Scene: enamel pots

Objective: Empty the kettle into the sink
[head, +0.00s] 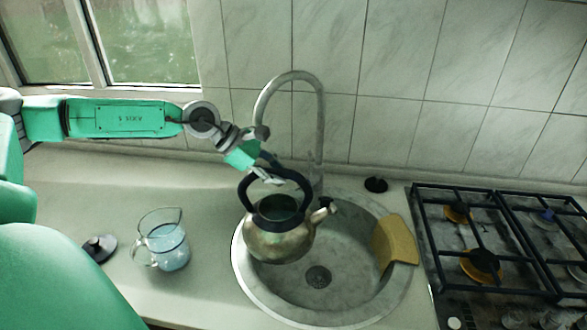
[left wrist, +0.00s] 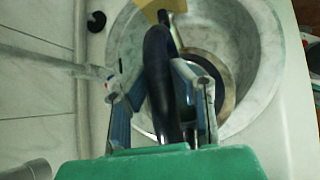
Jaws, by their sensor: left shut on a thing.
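The kettle (head: 280,243) is metal with a dark arched handle and a short spout pointing right. It is upright over the left part of the round sink (head: 345,300) in the head view. The top of the kettle is open, with no lid on it. My left gripper (head: 268,178) is shut on the top of the handle. In the left wrist view the handle (left wrist: 158,75) runs between the two fingers of my gripper (left wrist: 167,105), with the sink behind it. My right gripper is not in view.
A glass jug (head: 165,245) with bluish liquid and a dark lid (head: 99,248) are on the counter at left. The faucet (head: 320,130) arches behind the kettle. A yellow-brown board or cloth (head: 396,243) lies over the sink's right rim. A gas stove (head: 500,250) is at right.

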